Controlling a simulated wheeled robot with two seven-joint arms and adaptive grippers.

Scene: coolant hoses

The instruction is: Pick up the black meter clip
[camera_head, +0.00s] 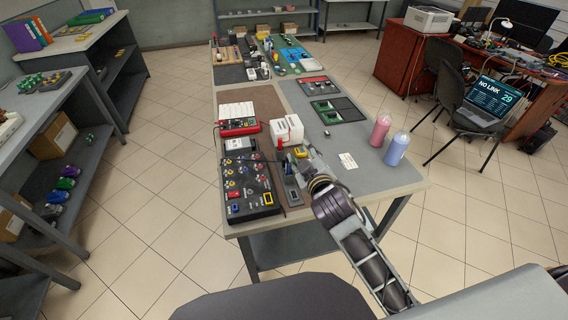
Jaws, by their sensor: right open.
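My right gripper (307,157) reaches in from the lower right over the front part of the table, close to a small yellow item (301,151). Its jaws are open, and I see nothing held in them. A small dark item (283,156) lies just left of the gripper, beside the black panel; it may be the black meter clip, but it is too small to tell. A red meter (238,126) lies farther back and left. My left gripper is not in view.
The black panel (248,188) with colored knobs fills the table's front left. A white block-shaped unit (287,130) stands behind the gripper. A pink bottle (380,131) and a blue bottle (397,149) stand at the right edge. The grey table top (365,177) is mostly clear between.

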